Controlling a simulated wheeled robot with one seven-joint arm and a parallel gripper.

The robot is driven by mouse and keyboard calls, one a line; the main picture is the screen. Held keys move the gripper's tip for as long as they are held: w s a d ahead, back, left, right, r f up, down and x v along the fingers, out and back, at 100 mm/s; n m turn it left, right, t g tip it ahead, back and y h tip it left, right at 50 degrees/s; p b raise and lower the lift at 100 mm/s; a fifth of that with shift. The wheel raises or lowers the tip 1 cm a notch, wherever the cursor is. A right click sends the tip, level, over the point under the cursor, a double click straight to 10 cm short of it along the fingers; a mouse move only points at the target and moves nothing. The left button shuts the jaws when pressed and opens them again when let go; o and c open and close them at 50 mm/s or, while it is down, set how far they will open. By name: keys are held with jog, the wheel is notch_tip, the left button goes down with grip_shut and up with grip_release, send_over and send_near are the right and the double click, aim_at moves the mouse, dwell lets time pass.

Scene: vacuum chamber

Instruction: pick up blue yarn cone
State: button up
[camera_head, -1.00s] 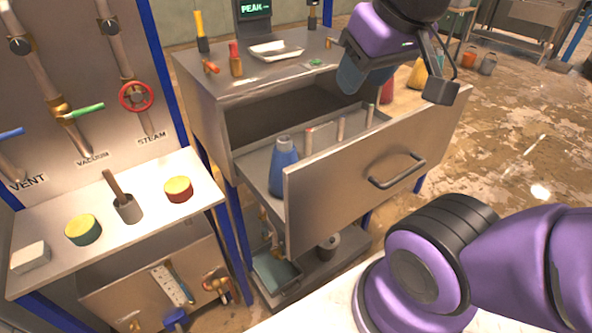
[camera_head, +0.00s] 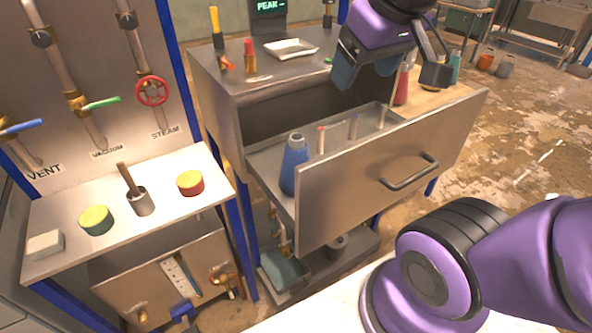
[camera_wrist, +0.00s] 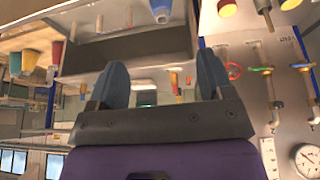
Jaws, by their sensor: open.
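The blue yarn cone (camera_head: 294,167) stands upright in the open drawer (camera_head: 262,165), near its left front corner, behind the drawer front. My gripper (camera_head: 358,72) is above and to the right of the cone, over the back part of the drawer, apart from it. In the wrist view, which looks upside down, my gripper (camera_wrist: 160,72) has its two blue-grey fingers spread with nothing between them. A blue cone (camera_wrist: 161,10), apparently the same one, shows at the top edge there, partly cut off.
The drawer front (camera_head: 390,170) with its handle rises before the cone. Thin upright pegs (camera_head: 352,128) stand in the drawer. A red cone (camera_head: 402,86) stands right of the cabinet. The cabinet top holds a tray (camera_head: 291,48) and tools. A side shelf (camera_head: 70,218) stands at left.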

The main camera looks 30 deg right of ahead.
jog(key=w+f+n+g, duration=0.1)
jog(key=w+f, duration=0.2)
jog(key=w, duration=0.3)
jog(key=w+f+n+g, duration=0.1)
jog(key=w+f, duration=0.2)
jog(key=w, duration=0.4)
jog(key=n+g, duration=0.3)
send_over(297, 138)
jog(key=s+a, duration=0.1)
jog(key=s, duration=0.1)
notch_tip(297, 138, down, 16)
jog(key=shift+w+d+f, duration=0.1)
jog(key=shift+w+f, duration=0.1)
jog(key=shift+f, duration=1.15)
jog(key=shift+w+d+f, duration=0.1)
jog(key=shift+w+f, duration=0.1)
jog(key=shift+f, duration=1.15)
jog(key=shift+s, duration=0.1)
grip_shut()
